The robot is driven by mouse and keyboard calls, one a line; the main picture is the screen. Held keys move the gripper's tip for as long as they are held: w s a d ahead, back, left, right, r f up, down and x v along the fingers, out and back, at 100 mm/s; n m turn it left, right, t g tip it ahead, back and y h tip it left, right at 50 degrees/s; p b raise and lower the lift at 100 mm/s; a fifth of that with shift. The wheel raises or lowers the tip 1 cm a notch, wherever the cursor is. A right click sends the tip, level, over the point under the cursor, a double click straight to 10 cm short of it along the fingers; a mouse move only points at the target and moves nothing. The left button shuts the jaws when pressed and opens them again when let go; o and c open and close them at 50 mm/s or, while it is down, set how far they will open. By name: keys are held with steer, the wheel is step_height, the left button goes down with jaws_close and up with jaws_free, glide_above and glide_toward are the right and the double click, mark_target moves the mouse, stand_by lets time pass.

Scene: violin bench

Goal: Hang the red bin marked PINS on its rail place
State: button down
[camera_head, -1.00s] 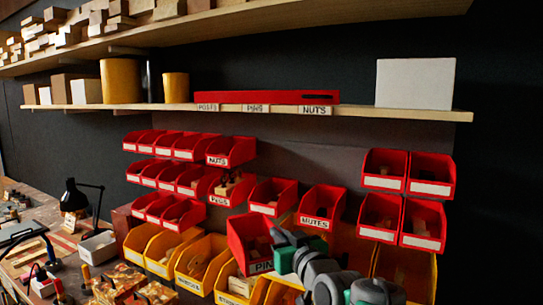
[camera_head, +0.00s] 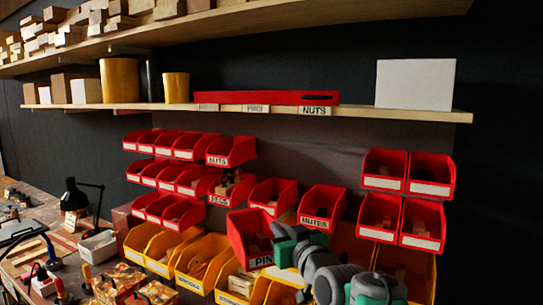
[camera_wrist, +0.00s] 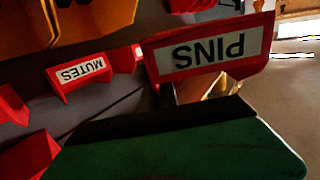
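The red PINS bin (camera_head: 247,232) is in front of the lower right part of the bin wall in the head view, tilted, its label partly covered by my gripper (camera_head: 284,246). In the wrist view the PINS bin (camera_wrist: 262,32) shows its label upside down, right beyond a green finger (camera_wrist: 190,150). My gripper appears shut on the bin's front edge; the grip itself is mostly hidden. A PINS label (camera_head: 256,108) is on the shelf edge, between two other labels. Which wall spot is the bin's rail place cannot be told.
The red MUTES bin (camera_head: 321,207) hangs just right of the held bin; it also shows in the wrist view (camera_wrist: 82,75). Red PEGS (camera_head: 231,188) and NUTS (camera_head: 231,151) bins hang left. Yellow bins (camera_head: 203,262) stand below. The dark wall above MUTES is bare.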

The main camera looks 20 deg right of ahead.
step_height(320, 180, up, 12)
steer(key=p, duration=0.4)
steer(key=shift+p, duration=0.35)
stand_by(6.7)
